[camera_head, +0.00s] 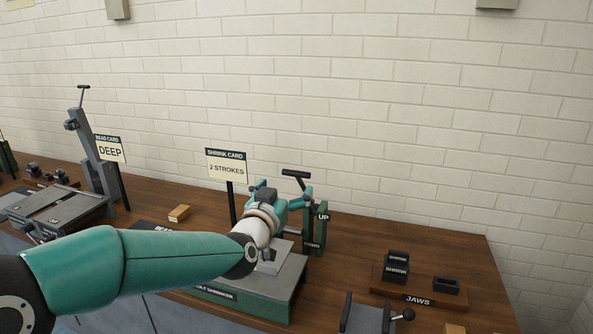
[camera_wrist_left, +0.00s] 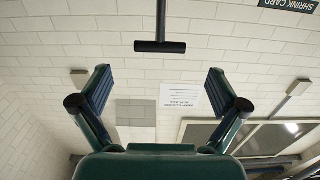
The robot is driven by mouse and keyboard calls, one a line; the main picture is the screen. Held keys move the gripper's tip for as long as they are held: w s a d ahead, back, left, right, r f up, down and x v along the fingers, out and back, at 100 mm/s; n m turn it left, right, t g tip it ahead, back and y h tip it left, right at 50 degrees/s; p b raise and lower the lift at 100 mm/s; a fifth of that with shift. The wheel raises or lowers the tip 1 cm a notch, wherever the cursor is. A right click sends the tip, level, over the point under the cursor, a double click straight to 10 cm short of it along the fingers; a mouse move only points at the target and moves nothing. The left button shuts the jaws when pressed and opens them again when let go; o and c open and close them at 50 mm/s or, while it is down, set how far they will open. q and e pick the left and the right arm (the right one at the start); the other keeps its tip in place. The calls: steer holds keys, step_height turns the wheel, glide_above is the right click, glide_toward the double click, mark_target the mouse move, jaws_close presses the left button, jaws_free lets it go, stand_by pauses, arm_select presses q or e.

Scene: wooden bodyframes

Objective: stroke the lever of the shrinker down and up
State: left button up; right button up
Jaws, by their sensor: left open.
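The shrinker's lever (camera_head: 296,174) has a black T-shaped handle standing high, close to my left gripper (camera_head: 283,190). In the left wrist view the handle (camera_wrist_left: 160,46) lies crosswise ahead of the left gripper (camera_wrist_left: 158,82), in line with the gap between its fingers. The fingers are spread wide with nothing between them; the handle appears apart from them. The shrinker's green and grey base (camera_head: 250,306) is partly hidden by my left arm. Green posts (camera_head: 321,232) marked UP and DOWN stand right of the lever. My right gripper is not in view.
The shrink card (camera_head: 226,165) reads "2 STROKES" and stands just left of the shrinker. A jaws tray (camera_head: 376,285) and a small fixture with a black knob (camera_head: 408,314) are to the right. A bead machine (camera_head: 95,165) stands left. A brick wall (camera_head: 420,110) is behind.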

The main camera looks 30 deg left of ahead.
mark_target(295, 176)
arm_select(q)
steer(key=p+x, duration=0.2)
steer(key=x, duration=0.6)
